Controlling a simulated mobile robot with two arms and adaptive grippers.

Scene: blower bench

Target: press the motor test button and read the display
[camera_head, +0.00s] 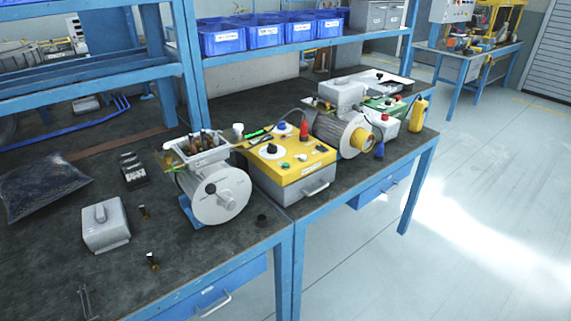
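A yellow-topped control box (312,153) with grey sides stands at the bench's middle. Its top carries a white dial with a black knob (271,149), a small green button (285,166), a red cone-shaped part (304,129) and a white label. I cannot tell which control is the motor test button, and I cannot make out a lit display or reading. A white-ended motor (218,198) lies left of the box. A ribbed grey motor with a yellow hub (357,139) lies right of it. Neither of my grippers is in view.
A green-and-white box (388,122) and yellow pendant (418,115) sit at the right end. Blue bins (222,40) line the shelf. Floor at right is clear.

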